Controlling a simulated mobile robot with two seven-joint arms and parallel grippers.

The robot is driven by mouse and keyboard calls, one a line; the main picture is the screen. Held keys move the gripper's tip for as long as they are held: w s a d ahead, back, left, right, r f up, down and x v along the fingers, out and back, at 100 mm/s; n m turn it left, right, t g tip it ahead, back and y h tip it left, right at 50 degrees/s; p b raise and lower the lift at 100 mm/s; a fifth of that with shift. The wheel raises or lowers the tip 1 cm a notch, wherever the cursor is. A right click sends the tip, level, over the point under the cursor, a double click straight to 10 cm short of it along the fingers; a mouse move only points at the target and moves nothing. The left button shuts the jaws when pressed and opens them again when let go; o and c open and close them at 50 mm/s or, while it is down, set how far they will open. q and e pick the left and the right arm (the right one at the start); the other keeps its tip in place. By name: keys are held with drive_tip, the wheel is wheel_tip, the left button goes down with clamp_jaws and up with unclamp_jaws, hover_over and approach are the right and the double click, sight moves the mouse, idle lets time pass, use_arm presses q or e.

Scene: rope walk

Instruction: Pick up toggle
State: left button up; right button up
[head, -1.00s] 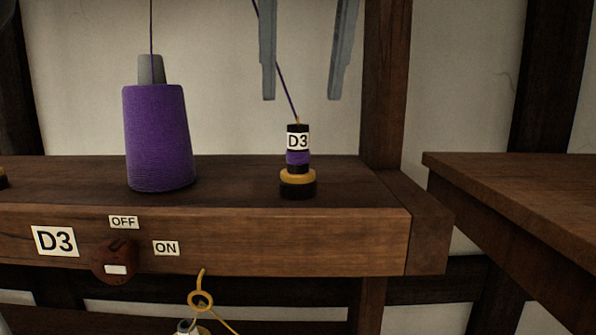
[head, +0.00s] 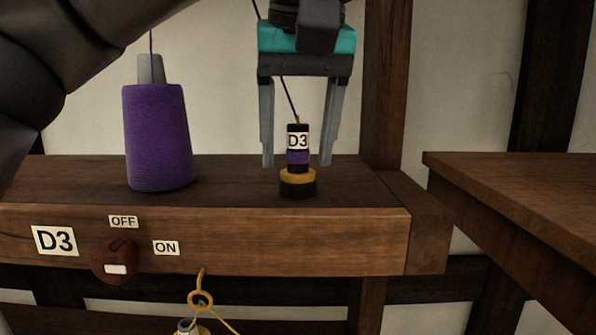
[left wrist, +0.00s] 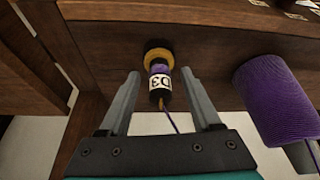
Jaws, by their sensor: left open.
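The toggle (head: 298,158) is a small dark cylinder with a D3 label and a purple band. It stands upright on a yellow and black base (head: 298,184) on the wooden shelf, with a purple thread rising from its top. My left gripper (head: 297,163) points down with its open fingers on either side of the toggle. In the left wrist view the toggle (left wrist: 158,82) shows between the fingertips (left wrist: 160,78), with no clear contact. My right gripper is not in view.
A purple thread cone (head: 159,138) stands on the shelf (head: 230,185) to the left. A D3 switch knob (head: 114,262) with OFF and ON labels is on the shelf front. A post (head: 386,85) rises close on the right. Another wooden table (head: 530,185) stands further right.

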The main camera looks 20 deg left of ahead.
use_arm(q)
clamp_jaws()
idle(0.5)
